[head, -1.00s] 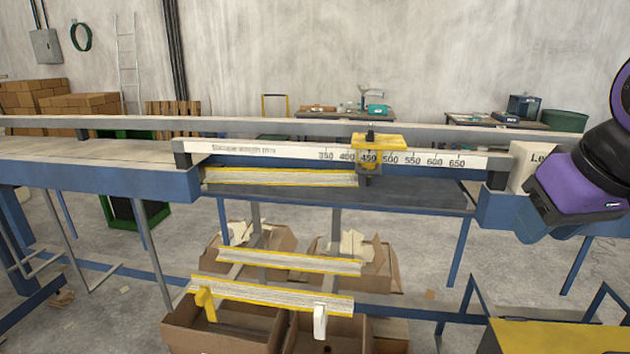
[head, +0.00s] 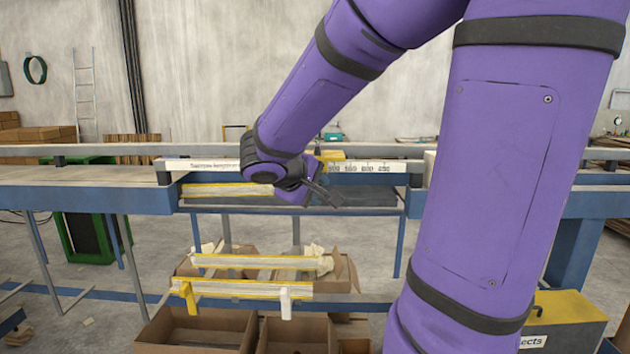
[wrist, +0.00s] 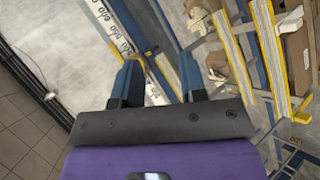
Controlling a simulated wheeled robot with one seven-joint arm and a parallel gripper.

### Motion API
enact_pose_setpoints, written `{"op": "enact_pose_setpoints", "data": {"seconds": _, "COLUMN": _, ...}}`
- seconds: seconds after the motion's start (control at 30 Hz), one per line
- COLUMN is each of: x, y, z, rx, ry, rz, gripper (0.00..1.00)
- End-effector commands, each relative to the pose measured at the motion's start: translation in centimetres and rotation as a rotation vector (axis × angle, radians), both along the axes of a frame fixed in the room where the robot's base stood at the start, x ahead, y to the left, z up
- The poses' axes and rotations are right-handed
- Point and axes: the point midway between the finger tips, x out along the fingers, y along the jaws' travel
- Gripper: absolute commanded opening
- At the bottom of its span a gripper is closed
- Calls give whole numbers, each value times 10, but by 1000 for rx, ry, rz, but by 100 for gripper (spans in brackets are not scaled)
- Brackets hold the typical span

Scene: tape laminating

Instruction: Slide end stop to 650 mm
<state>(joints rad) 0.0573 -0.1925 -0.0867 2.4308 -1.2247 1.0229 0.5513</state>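The yellow end stop (head: 332,155) sits on the white scale rail (head: 205,165) in the head view. My wrist partly covers it, and its exact reading is hidden. The printed numbers to its right still show, too small to read surely. My gripper (head: 325,193) is in front of the rail, close to the stop and a little below it. In the wrist view my gripper (wrist: 158,62) has its two blue fingers apart, with the rail running up beyond them. A bit of yellow shows near the left finger, and I cannot tell whether the fingers touch the stop.
Yellow-edged strips (head: 255,262) and open cardboard boxes (head: 200,332) are below the bench. A yellow-topped box (head: 565,308) stands at lower right. The blue bench (head: 100,195) runs left. My arm covers much of the right side.

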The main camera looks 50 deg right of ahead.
Motion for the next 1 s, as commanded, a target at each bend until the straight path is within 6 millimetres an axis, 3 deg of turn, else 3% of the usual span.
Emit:
{"op": "enact_pose_setpoints", "data": {"seconds": 0.2, "x": 59, "y": -39, "z": -10, "rx": -268, "ry": 56, "rz": 111, "gripper": 39}}
{"op": "enact_pose_setpoints", "data": {"seconds": 0.4, "x": 92, "y": -51, "z": -17, "rx": -389, "ry": 66, "rz": 203, "gripper": 39}}
{"op": "enact_pose_setpoints", "data": {"seconds": 0.67, "x": 104, "y": -67, "z": -21, "rx": -416, "ry": 66, "rz": 226, "gripper": 39}}
{"op": "enact_pose_setpoints", "data": {"seconds": 1.0, "x": 120, "y": -121, "z": -34, "rx": -415, "ry": 67, "rz": 226, "gripper": 39}}
